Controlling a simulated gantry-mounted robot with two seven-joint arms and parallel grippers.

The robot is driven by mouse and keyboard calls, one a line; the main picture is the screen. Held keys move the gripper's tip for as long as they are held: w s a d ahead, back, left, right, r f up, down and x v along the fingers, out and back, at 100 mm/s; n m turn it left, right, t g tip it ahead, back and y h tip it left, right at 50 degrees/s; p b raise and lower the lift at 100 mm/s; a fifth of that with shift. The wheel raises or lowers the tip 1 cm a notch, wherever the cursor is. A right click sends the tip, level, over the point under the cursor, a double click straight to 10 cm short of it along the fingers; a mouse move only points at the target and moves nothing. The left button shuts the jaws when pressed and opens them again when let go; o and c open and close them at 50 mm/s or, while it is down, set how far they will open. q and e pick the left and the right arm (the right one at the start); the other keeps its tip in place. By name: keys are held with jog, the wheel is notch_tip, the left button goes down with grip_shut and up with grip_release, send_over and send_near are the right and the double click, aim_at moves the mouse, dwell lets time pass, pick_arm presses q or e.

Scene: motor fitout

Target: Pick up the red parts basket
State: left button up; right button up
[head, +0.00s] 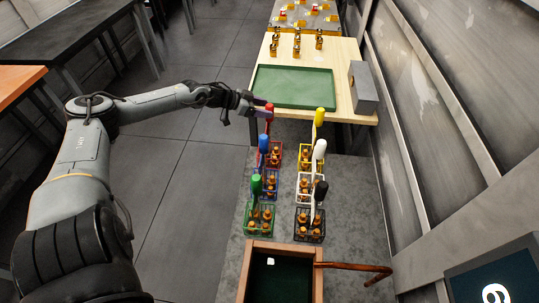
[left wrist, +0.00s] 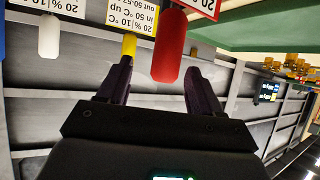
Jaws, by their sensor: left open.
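The red parts basket (head: 275,157) stands on the grey table, in the back left place of a group of baskets. It holds small orange-brown parts, and its upright red handle (head: 269,115) rises above it. My left gripper (head: 264,108) is open at the upper end of that handle. In the left wrist view, the red handle (left wrist: 168,48) shows in the gap between the two dark fingertips of my left gripper (left wrist: 158,72), nearer the right finger. I cannot tell how deep it sits between them. My right gripper is out of view.
Blue (head: 270,184), green (head: 260,219), yellow (head: 312,157), white (head: 311,187) and black (head: 310,226) baskets stand close by, with upright handles. A wooden-rimmed box (head: 312,285) is in front. A green tray (head: 294,87) and grey block (head: 363,87) lie behind.

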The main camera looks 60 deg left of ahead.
pick_arm(q)
jog(key=w+b, duration=0.1)
jog(key=w+f+b, duration=0.1)
jog(key=b, duration=0.1)
jog(key=shift+w, duration=0.2)
jog(key=shift+b+x, duration=0.35)
jog(key=shift+x, duration=0.85)
jog(key=c, duration=1.1)
grip_shut()
